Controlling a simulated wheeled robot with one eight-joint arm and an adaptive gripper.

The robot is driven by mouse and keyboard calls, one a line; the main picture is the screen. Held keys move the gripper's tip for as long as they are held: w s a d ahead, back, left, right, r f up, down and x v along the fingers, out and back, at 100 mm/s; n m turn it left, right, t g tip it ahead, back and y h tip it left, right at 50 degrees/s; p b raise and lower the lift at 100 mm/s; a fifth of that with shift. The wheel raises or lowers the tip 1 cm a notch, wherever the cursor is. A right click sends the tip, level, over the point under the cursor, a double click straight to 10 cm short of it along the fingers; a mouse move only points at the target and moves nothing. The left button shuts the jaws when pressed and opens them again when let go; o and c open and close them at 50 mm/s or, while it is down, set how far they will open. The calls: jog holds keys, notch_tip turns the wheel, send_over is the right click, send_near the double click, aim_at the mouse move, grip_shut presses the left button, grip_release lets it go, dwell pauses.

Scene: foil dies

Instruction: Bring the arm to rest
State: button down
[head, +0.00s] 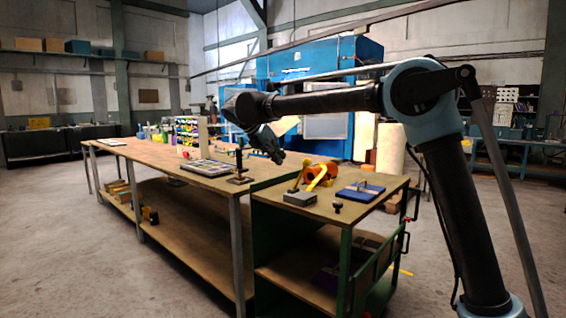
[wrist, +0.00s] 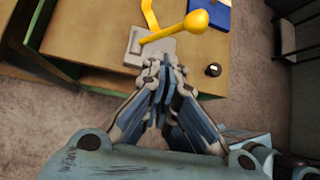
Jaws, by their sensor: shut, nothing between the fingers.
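My gripper (wrist: 163,68) is shut and empty, its fingers pressed together in the wrist view. In the head view my gripper (head: 279,158) hangs from the bent arm, pointing down, in front of the blue machine and above the bench area. In the wrist view its tips overlap the grey base of a yellow-handled press (wrist: 196,22). Whether they touch anything is not clear, but the head view shows the gripper raised above the worktop.
A green-framed cart (head: 345,240) bears the press (head: 318,174), a blue die (head: 361,191) and a small black knob (head: 337,207). A long wooden bench (head: 150,150) holds racks and a tray (head: 208,168). Open concrete floor (head: 60,240) lies at left.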

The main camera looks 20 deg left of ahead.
dwell(0.4)
